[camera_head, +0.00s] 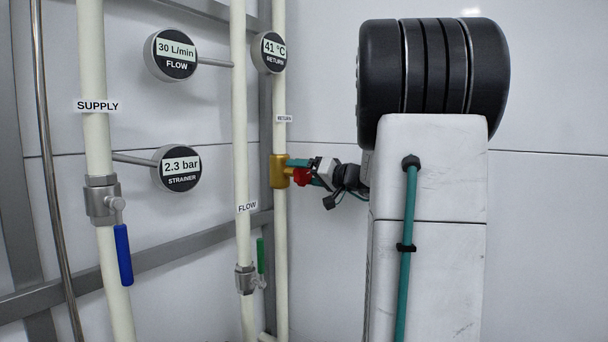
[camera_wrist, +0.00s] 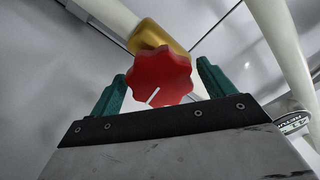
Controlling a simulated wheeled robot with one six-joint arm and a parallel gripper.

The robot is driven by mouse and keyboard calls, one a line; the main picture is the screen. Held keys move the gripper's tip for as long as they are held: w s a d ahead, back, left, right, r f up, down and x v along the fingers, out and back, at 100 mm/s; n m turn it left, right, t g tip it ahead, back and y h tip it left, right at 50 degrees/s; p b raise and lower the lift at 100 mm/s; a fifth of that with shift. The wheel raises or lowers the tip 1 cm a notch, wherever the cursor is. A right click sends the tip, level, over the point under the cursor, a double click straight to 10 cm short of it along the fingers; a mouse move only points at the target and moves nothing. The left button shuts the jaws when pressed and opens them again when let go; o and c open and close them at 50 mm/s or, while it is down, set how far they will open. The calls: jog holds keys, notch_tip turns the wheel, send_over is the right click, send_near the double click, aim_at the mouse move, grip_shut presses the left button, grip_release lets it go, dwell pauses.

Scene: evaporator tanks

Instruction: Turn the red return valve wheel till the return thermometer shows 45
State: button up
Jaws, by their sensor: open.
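The red return valve wheel (camera_head: 302,176) sits on a brass valve body (camera_head: 279,171) on the return pipe. In the wrist view the red wheel (camera_wrist: 160,77) has a lobed rim and a white mark pointing to the lower left. My gripper (camera_wrist: 158,88) is open, with one green finger on each side of the wheel. I cannot tell whether the fingers touch it. In the head view my gripper (camera_head: 308,172) is at the wheel, partly hiding it. The return thermometer (camera_head: 270,53) reads 41 °C.
A flow gauge (camera_head: 172,55) reads 30 L/min and a strainer gauge (camera_head: 177,168) reads 2.3 bar. The supply pipe (camera_head: 96,150) has a blue lever (camera_head: 123,255). The flow pipe (camera_head: 240,130) has a green lever (camera_head: 261,256). White wall stands behind.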

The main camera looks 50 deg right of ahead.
jog(key=s, duration=0.7)
jog(key=shift+s+d, duration=0.25)
jog(key=shift+d, duration=0.05)
jog(key=s+a+f+m+g+y, duration=0.1)
jog(key=s+a+f+g+y, duration=0.1)
jog(key=a+f+g, duration=0.7)
jog(key=s+a+f+m+g+y, duration=0.1)
jog(key=s+a+f+g+y, duration=0.15)
jog(key=a+f, duration=0.75)
jog(key=s+a+n+g+h, duration=0.2)
jog(key=s+a+n, duration=0.2)
jog(key=a, duration=0.6)
jog(key=s+a+n+g+h, duration=0.3)
jog(key=s+a+n, duration=0.1)
jog(key=s+a, duration=0.4)
jog(key=shift+s+a+f+h, duration=0.15)
jog(key=shift+s+a+h, duration=0.25)
jog(key=shift+a, duration=0.9)
